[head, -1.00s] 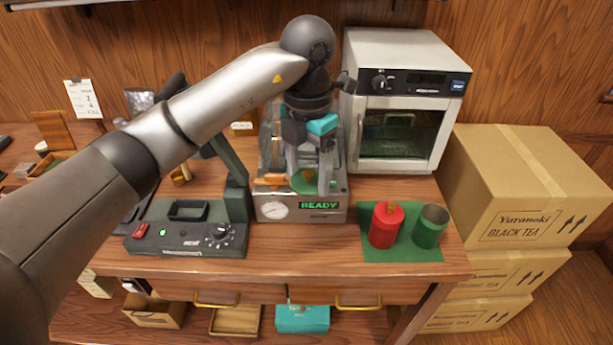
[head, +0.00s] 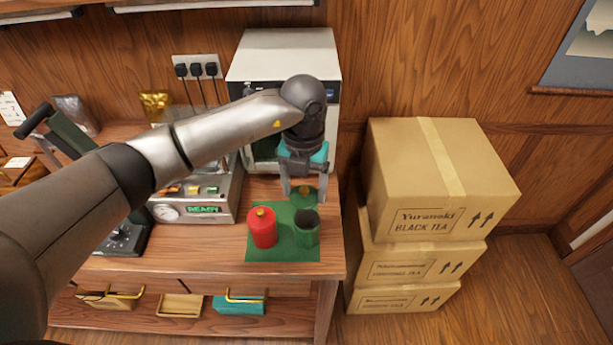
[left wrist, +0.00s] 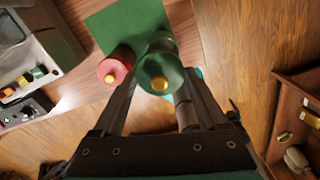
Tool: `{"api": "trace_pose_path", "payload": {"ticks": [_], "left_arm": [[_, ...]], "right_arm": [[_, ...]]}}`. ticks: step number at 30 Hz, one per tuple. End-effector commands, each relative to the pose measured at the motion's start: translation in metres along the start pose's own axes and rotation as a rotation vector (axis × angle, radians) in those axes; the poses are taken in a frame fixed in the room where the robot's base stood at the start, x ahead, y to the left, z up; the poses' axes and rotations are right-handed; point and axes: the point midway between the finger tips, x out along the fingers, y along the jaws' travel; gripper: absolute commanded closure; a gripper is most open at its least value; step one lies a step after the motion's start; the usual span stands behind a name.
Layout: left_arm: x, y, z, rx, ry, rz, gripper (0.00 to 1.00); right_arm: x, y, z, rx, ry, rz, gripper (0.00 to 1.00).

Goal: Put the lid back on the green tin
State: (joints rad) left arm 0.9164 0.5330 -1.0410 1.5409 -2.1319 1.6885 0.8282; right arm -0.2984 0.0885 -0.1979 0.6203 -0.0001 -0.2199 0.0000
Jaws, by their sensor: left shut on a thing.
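The green tin (head: 306,232) stands upright and open on the green mat (head: 270,252), its dark inside showing at the top. My left gripper (head: 304,192) is shut on the green lid (head: 303,198), which has a gold knob. In the head view the lid is just behind and above the tin's rim and looks apart from it. The lid also shows between the fingers in the left wrist view (left wrist: 158,70), where it hides most of what lies under it. My right gripper is not in view.
A closed red tin (head: 262,230) stands close left of the green tin. The machine with the READY display (head: 204,209) is further left, and a white oven (head: 283,65) stands behind. Stacked tea cartons (head: 430,200) stand right of the table, past its edge.

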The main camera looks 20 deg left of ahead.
Motion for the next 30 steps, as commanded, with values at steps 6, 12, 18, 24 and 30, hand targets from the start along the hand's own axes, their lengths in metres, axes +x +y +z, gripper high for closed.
{"api": "trace_pose_path", "payload": {"ticks": [6, 12, 18, 24, 30], "left_arm": [[0.005, 0.001, -0.001, -0.016, 0.001, 0.002, 0.77], [0.016, 0.000, -0.001, -0.015, 0.002, 0.001, 0.77], [0.034, 0.000, -0.001, -0.015, 0.001, 0.000, 0.77], [0.054, 0.000, -0.001, -0.015, 0.000, 0.001, 0.77], [0.065, 0.000, -0.001, -0.014, 0.001, 0.002, 0.77]], "right_arm": [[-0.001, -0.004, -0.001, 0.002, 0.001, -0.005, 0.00], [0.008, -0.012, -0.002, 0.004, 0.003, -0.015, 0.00], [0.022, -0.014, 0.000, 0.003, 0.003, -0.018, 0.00], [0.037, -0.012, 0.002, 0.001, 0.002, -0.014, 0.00], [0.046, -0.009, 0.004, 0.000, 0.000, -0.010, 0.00]]}}
